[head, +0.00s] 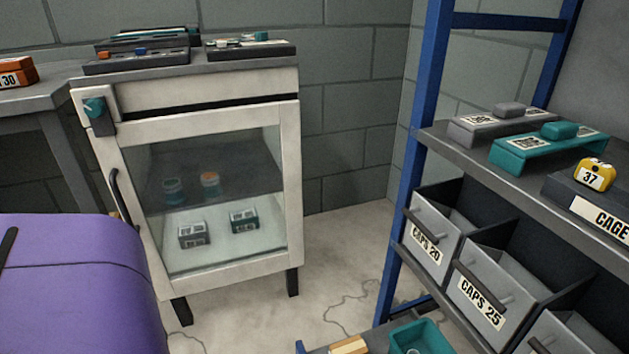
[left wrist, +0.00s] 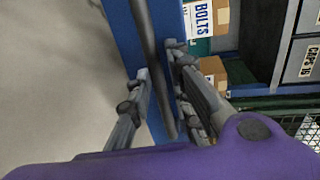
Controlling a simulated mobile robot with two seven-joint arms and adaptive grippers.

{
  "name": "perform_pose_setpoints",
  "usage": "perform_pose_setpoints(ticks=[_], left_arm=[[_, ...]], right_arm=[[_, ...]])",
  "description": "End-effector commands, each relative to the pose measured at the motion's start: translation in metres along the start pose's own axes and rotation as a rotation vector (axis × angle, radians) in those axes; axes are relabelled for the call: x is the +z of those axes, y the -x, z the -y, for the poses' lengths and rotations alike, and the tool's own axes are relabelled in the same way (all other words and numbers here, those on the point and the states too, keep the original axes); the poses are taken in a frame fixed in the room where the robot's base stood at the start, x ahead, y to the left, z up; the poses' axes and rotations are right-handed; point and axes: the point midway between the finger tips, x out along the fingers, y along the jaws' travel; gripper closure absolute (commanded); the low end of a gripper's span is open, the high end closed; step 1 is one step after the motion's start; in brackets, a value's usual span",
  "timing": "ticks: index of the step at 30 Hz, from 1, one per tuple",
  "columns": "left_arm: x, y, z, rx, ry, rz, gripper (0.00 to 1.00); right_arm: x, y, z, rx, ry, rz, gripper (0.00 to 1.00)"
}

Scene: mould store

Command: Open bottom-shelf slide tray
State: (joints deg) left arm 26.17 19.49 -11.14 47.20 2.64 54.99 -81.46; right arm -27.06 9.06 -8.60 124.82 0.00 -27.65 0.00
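In the head view, only part of the tray (head: 301,347) shows at the bottom edge, sticking out past the shelf post, with a tan box and a teal bin (head: 420,338). My right gripper is in neither view.
A blue-posted shelf (head: 416,100) stands right, with CAPS 20 (head: 432,236) and CAPS 25 (head: 482,290) bins above the tray. A white glass-door cabinet (head: 292,180) stands left, its door closed. Bare floor (head: 330,260) lies between. My purple arm covers the lower left.

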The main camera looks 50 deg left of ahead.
Motion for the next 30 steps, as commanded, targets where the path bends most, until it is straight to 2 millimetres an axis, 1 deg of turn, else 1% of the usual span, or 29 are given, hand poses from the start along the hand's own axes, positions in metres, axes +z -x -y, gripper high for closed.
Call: perform_pose_setpoints(ticks=[5,8,11,18,21,24,27,30], left_arm=[[-0.001,0.001,0.0,0.001,0.0,-0.001,0.81],[-0.001,0.009,-0.001,0.002,0.0,-0.001,0.81],[-0.001,0.024,-0.001,0.004,0.0,0.0,0.81],[0.0,0.079,-0.002,0.006,0.001,0.001,0.81],[0.0,0.097,-0.002,0.005,0.001,0.001,0.81],[0.0,0.111,-0.002,0.006,0.0,0.001,0.81],[0.0,0.119,-0.001,0.004,0.0,0.0,0.81],[0.0,0.123,-0.001,0.005,0.0,0.0,0.81]], right_arm=[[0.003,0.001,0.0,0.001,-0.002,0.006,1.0],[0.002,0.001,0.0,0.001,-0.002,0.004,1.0],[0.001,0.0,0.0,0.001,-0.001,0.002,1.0],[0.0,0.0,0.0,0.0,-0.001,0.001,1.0],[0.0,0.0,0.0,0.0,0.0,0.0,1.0],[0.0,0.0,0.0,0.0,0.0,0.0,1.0],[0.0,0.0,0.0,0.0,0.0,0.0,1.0],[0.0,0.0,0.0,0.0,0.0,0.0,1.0]])
